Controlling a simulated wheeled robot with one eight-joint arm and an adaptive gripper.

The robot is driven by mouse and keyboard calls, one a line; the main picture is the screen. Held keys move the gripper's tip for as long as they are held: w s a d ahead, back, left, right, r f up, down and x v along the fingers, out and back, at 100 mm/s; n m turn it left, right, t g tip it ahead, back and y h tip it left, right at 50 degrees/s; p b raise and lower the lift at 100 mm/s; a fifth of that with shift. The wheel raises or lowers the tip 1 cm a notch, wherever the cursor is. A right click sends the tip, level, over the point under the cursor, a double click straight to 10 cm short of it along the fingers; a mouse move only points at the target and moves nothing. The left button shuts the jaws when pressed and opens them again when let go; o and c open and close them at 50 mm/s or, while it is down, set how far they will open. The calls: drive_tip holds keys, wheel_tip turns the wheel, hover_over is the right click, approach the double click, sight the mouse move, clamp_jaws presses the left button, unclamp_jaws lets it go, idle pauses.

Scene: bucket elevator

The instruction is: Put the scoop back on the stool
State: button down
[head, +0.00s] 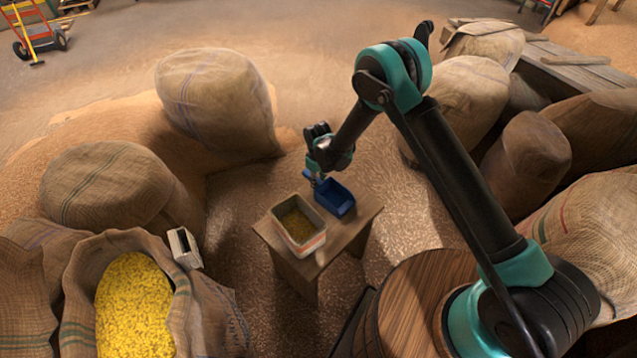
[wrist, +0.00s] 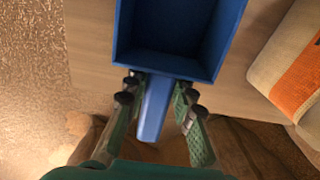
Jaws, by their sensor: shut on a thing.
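The blue scoop (head: 334,197) is at the stool's far side in the head view, above or on the wooden stool (head: 345,232); I cannot tell if it touches the top. In the wrist view the scoop (wrist: 180,35) shows its open hollow, with its handle pointing down the picture. My gripper (wrist: 155,105) is shut on the scoop's handle, a finger on each side. In the head view my gripper (head: 316,176) is at the scoop's far left end and partly hidden by my wrist.
A square tin of grain (head: 317,244) stands on the stool close beside the scoop. An open sack of yellow kernels (head: 134,305) is at the lower left, with a small box-like object (head: 185,248) at its edge. Full sacks (head: 217,97) stand around the stool.

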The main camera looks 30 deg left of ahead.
drive_tip(key=c, duration=1.3)
unclamp_jaws()
drive_tip(key=shift+f, duration=0.1)
wheel_tip(320, 180, up, 12)
drive_tip(key=shift+a+r, duration=0.1)
drive_tip(key=shift+r, duration=0.05)
